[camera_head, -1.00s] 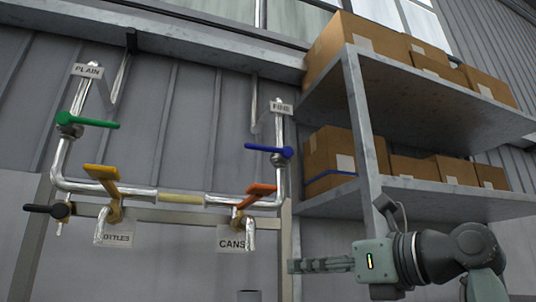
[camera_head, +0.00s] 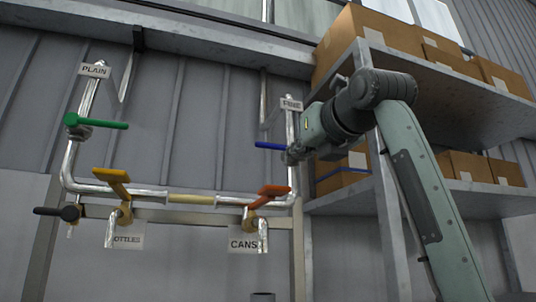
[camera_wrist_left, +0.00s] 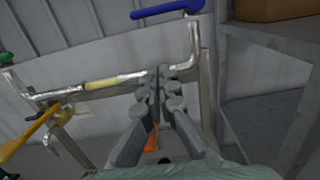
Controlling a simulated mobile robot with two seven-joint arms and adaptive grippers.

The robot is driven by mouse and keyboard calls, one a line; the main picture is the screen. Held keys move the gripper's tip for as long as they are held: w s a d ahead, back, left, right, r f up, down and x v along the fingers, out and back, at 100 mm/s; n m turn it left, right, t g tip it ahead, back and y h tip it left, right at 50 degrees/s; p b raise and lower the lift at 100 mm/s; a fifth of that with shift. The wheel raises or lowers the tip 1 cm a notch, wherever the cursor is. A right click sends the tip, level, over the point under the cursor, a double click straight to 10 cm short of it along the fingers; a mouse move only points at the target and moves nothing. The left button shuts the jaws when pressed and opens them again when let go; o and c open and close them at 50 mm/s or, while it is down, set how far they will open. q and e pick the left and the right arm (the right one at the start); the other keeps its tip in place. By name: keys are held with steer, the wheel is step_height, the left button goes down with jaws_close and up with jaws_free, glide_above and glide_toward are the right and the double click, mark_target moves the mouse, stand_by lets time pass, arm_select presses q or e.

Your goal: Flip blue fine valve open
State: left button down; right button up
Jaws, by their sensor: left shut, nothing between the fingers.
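The blue valve handle (camera_head: 270,146) lies level, pointing left from the upright pipe under the FINE label (camera_head: 291,104). It also shows at the top of the left wrist view (camera_wrist_left: 167,9). My left gripper (camera_head: 292,155) is at the handle's right end in the head view and hides the valve body. I cannot tell there whether it touches. In the wrist view, its fingers (camera_wrist_left: 160,75) are together and empty, with the handle beyond their tips. My right gripper is not in view.
The orange handle (camera_head: 268,194) above the CANS label (camera_head: 243,245) sits below the gripper. A green handle (camera_head: 97,122), a yellow-orange handle (camera_head: 114,180) and a black handle (camera_head: 56,212) are to the left. Metal shelving (camera_head: 378,190) with cardboard boxes stands close on the right.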

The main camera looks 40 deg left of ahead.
mark_target(277, 147)
arm_select(q)
steer(key=shift+a+r, duration=0.2)
steer(key=shift+r, duration=0.1)
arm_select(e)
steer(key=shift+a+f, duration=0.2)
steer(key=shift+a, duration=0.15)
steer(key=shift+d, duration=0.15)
arm_select(q)
steer(key=w+a+r+p, duration=0.3)
steer(key=w+a+r, duration=0.1)
steer(key=a, duration=0.5)
steer(key=shift+w+a+r+p, duration=0.2)
steer(key=shift+w+a+p, duration=0.1)
steer(key=shift+w, duration=0.15)
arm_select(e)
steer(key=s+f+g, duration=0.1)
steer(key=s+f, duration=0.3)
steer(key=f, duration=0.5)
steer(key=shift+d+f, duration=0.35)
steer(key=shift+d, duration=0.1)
